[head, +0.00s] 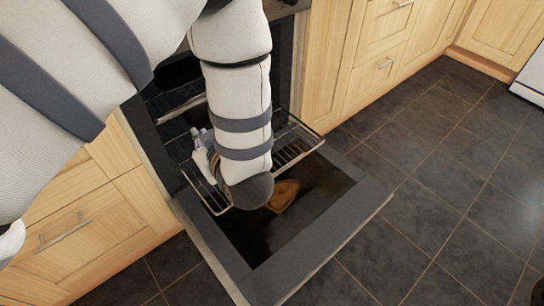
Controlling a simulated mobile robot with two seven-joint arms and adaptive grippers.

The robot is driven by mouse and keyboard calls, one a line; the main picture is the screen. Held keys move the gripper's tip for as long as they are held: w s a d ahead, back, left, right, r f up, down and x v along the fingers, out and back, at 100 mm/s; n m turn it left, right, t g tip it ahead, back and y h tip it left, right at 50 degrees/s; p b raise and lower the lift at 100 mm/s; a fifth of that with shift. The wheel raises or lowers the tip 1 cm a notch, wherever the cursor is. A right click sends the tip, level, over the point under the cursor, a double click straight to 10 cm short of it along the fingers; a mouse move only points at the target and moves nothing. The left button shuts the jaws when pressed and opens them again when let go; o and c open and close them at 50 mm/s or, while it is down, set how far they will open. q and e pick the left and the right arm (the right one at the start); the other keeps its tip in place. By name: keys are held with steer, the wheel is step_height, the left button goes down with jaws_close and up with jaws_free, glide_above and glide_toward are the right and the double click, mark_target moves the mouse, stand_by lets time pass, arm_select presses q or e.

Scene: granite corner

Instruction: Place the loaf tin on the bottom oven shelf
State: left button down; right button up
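The oven (166,75) stands open with its door (330,225) folded down. A wire shelf (300,147) is slid out above the door. My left arm comes down from the upper left over the shelf. My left gripper (204,158) shows only in part beside the wrist, at the shelf's left part, and its fingers are mostly hidden. I cannot tell whether it is open or shut. I cannot make out the loaf tin; the arm covers much of the shelf and oven mouth. My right gripper is out of view.
An orange-brown patch (283,195) shows at the door's dark pane beside my wrist; I cannot tell whether it is an object or a reflection. Wooden cabinets (95,235) flank the oven.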

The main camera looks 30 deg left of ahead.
arm_select(q)
steer(key=w+a+f+b, duration=0.2)
steer(key=a+f+b, duration=0.25)
steer(key=a, duration=0.25)
steer(key=shift+n+g, duration=0.3)
steer(key=w+f+b, duration=0.2)
steer(key=w+f, duration=0.1)
steer(key=w, duration=0.1)
steer(key=w+d+f+b, duration=0.1)
steer(key=w+f+b, duration=0.1)
steer(key=w+f, duration=0.1)
steer(key=w+d+f+b, duration=0.1)
steer(key=w+f+b, duration=0.1)
steer(key=w, duration=0.4)
steer(key=shift+d+f, duration=0.15)
steer(key=shift+f, duration=0.6)
steer(key=shift+w+d+f+b, duration=0.15)
steer(key=shift+f+b, duration=0.5)
steer(key=shift+f, duration=1.2)
steer(key=c, duration=1.8)
jaws_free()
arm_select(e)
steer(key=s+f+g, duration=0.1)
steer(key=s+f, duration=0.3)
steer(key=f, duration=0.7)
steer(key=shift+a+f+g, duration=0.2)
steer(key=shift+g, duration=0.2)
arm_select(q)
steer(key=shift+r, duration=0.2)
